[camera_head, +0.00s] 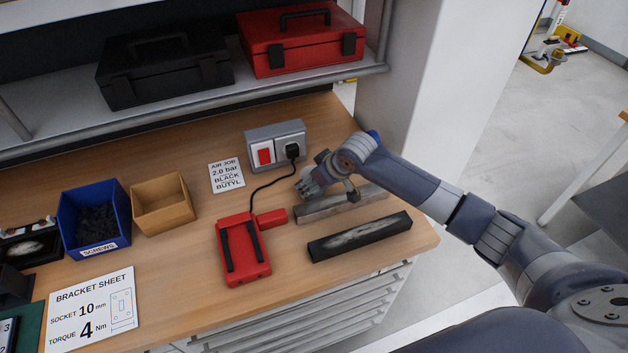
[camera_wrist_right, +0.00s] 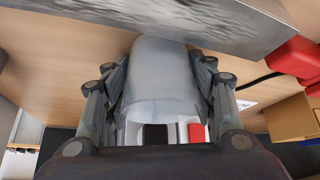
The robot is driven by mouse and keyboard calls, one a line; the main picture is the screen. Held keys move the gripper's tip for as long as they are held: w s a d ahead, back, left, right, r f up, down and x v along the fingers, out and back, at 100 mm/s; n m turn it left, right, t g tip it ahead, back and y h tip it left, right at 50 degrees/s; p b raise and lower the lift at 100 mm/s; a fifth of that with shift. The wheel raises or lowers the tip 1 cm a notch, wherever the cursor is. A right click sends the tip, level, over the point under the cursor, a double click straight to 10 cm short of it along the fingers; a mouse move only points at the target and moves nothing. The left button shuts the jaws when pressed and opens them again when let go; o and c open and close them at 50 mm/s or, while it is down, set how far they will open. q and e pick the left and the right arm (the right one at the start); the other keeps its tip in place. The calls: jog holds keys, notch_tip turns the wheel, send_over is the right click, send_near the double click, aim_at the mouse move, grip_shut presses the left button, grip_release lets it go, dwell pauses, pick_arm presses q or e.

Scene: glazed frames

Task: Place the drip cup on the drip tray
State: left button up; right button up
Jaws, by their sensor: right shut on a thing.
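The drip cup (camera_wrist_right: 165,75) is a pale, translucent, rounded cup in the right wrist view, between the fingers of my right gripper (camera_wrist_right: 160,100). In the head view my right gripper (camera_head: 311,186) is over the bench, just behind a long grey metal tray or bar (camera_head: 325,208). The cup is hard to tell from the fingers there. In front of the grey piece lies a long black tray (camera_head: 362,238) with a streaked, shiny top. I cannot tell which of these two is the drip tray. My left gripper is not in view.
A red device (camera_head: 242,260) with black bars stands left of the trays, its cable running to a grey socket box (camera_head: 262,140). A tan bin (camera_head: 165,205), a blue screw bin (camera_head: 75,205) and a bracket sheet (camera_head: 85,315) are farther left. A shelf with cases overhangs the back.

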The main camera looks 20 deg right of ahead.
jog(key=o, duration=0.9)
jog(key=shift+f, duration=0.1)
